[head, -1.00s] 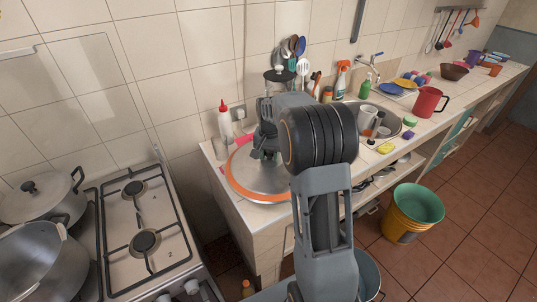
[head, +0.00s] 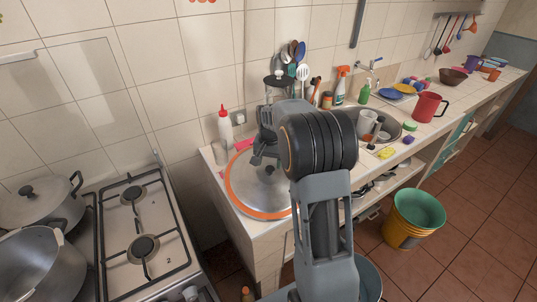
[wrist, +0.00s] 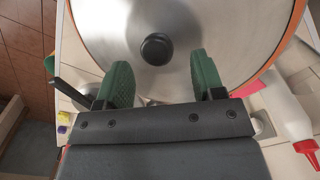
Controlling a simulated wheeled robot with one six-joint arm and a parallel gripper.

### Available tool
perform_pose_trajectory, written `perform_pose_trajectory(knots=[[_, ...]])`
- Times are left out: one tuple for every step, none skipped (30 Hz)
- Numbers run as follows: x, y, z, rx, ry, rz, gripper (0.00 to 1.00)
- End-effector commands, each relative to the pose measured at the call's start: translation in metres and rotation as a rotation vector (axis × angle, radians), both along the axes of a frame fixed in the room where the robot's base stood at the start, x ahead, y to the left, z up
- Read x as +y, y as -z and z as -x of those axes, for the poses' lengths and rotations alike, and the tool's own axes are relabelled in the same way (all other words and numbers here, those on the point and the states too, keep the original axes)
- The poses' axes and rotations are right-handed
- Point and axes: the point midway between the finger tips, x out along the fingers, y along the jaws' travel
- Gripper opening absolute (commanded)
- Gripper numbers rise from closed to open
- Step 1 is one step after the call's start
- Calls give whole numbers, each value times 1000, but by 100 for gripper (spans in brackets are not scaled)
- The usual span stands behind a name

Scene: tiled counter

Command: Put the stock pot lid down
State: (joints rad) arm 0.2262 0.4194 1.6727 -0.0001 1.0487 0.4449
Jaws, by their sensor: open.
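The stock pot lid (head: 250,198) is a round steel disc with an orange rim and a dark knob. It lies on the near left end of the tiled counter. In the wrist view the lid (wrist: 210,70) fills the upper middle, with its black knob (wrist: 157,49) beyond the fingertips. My gripper (head: 262,158) is above the back part of the lid. In the wrist view my gripper (wrist: 158,75) has its two green fingers wide apart with nothing between them. The knob is clear of both fingers. My arm hides the lid's right side in the head view.
A white bottle with a red cap (head: 225,128) stands just behind the lid. A utensil holder (head: 280,82) is behind my gripper. The sink (head: 385,125) is to the right, and a stove (head: 145,235) with pots is to the left, across a gap.

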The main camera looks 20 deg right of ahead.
Motion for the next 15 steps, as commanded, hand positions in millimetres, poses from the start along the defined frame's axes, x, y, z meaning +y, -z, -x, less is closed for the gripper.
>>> perform_pose_trajectory(knots=[[0, -7, 0, -2, 0, 0, 62], [0, -11, 0, -2, 0, 0, 62], [0, -16, -1, -3, 0, 1, 62], [0, -18, -1, -4, 0, 1, 62], [0, -22, -1, -4, 0, 1, 62], [0, -30, -1, -7, 0, 1, 62], [0, -36, -1, -7, 0, 1, 62], [0, -42, 0, -5, 0, 2, 62], [0, -51, -1, -7, 0, 1, 62], [0, -57, -1, -7, 0, 1, 62], [0, -63, -1, -7, 0, 1, 62], [0, -71, -1, -5, 0, 2, 62], [0, -77, -1, -5, 0, 2, 62], [0, -83, -1, -5, 0, 2, 62], [0, -90, -1, -5, 0, 2, 62]])
